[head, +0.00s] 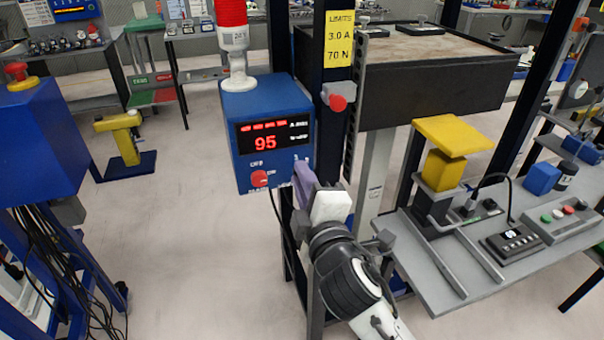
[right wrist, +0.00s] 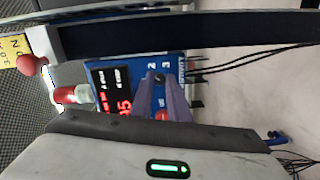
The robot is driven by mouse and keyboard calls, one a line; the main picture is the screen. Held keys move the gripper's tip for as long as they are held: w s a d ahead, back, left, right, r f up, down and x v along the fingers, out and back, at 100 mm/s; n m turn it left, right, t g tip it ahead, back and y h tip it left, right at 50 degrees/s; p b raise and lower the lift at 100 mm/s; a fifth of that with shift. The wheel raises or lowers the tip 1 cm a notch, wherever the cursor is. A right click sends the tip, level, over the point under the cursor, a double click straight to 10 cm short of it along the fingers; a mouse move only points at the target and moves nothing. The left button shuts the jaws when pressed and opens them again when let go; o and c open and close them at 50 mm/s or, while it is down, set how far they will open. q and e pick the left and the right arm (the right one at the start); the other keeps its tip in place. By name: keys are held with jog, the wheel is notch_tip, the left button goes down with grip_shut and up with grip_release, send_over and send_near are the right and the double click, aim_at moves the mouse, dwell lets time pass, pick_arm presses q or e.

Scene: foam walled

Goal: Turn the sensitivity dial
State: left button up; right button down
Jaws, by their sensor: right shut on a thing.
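The blue control box (head: 243,160) stands at mid-height on a dark post, with a lit red display (head: 265,142) that reads 95. My right gripper (head: 303,170) reaches its purple fingers to the lower right of the box front and is shut on the sensitivity dial. The dial is hidden behind the fingers in the head view. In the right wrist view the dark dial (right wrist: 159,80) shows partly at the fingertips, beside the printed numbers 2 and 3. My left gripper is not in view.
A red knob (head: 259,179) sits at the lower left of the box front. A red and white beacon (head: 233,40) stands on top. A red button (head: 338,103) juts from the post, below a yellow limits sign (head: 339,38). A grey bench (head: 450,285) stands to the right.

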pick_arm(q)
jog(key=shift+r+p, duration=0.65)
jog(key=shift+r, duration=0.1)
pick_arm(e)
jog(key=shift+m, duration=1.8)
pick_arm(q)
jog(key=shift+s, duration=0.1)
pick_arm(e)
jog(key=c, duration=1.7)
grip_release()
